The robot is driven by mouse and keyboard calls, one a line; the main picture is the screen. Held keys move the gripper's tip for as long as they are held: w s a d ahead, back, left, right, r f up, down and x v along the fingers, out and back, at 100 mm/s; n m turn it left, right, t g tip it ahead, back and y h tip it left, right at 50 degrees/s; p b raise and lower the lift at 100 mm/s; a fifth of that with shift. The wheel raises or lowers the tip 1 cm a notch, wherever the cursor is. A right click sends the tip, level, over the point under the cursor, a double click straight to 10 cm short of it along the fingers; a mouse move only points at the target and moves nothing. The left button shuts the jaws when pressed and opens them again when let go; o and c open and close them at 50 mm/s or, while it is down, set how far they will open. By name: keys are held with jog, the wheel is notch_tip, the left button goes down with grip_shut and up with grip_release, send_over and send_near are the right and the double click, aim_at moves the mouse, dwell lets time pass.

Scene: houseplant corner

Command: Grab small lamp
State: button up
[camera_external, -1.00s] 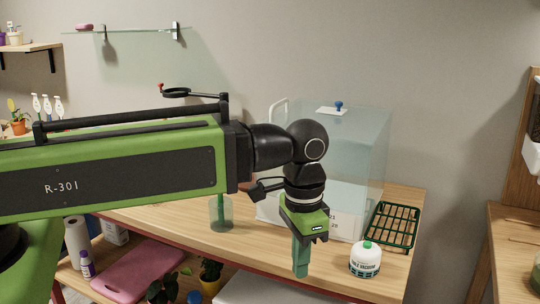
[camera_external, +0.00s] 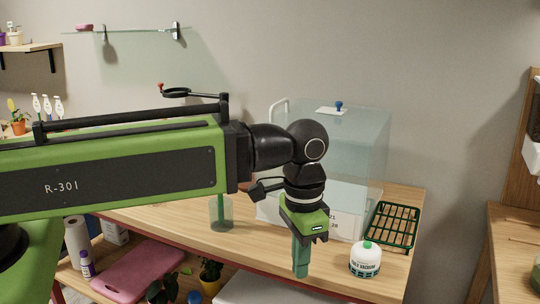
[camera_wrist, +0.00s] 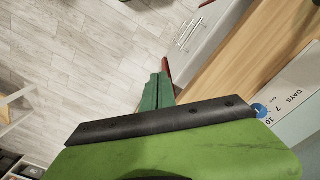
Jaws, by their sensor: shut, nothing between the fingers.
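My gripper (camera_external: 301,272) points down at the front edge of the wooden bench (camera_external: 176,214), with its green fingers together and empty. In the wrist view the fingers (camera_wrist: 157,93) are also together, beside the bench's red edge, with floor beyond. I cannot make out a small lamp in either view. My arm hides part of the bench's back and left side.
A clear box (camera_external: 355,150) stands behind my gripper. A glass jar (camera_external: 221,214) stands to the left. A pink mat (camera_external: 139,272) lies on the lower shelf.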

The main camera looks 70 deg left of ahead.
jog(key=o, duration=1.6)
jog(key=shift+c, duration=0.2)
